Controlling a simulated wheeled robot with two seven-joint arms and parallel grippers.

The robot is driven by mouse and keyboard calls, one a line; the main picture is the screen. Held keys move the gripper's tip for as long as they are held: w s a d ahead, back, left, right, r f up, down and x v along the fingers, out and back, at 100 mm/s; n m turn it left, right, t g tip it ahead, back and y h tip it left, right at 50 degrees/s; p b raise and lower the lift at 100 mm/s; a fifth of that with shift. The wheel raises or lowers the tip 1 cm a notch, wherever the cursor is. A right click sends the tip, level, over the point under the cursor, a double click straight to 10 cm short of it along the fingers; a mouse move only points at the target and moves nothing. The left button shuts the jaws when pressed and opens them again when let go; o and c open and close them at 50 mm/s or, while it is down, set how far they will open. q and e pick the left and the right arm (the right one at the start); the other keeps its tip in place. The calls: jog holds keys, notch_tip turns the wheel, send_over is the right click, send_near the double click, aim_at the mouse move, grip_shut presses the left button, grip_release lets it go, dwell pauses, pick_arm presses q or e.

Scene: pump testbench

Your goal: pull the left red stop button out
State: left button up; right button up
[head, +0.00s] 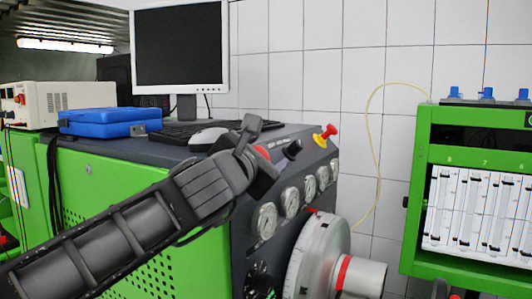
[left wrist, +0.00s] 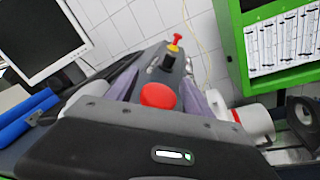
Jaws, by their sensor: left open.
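The left red stop button (head: 262,152) is on the sloped panel of the green and dark grey test bench. In the head view it is mostly hidden behind my left gripper (head: 255,147). In the left wrist view its round red cap (left wrist: 158,95) shows plainly between the two fingers of my left gripper (left wrist: 160,88). The fingers are open, one on each side of the cap. Whether they touch it I cannot tell. My right gripper is not in view.
A black knob (head: 292,149) and a red button on a yellow base (head: 325,135) are farther along the panel. Gauges (head: 290,202) line the front above a large grey wheel (head: 318,255). A mouse (head: 208,139), keyboard and monitor (head: 181,48) stand behind my gripper.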

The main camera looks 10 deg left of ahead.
pick_arm(q)
jog(key=s+a, duration=0.1)
jog(key=s, duration=0.6)
jog(key=shift+a+b, duration=0.15)
jog(key=shift+b, duration=0.2)
jog(key=shift+s, duration=0.1)
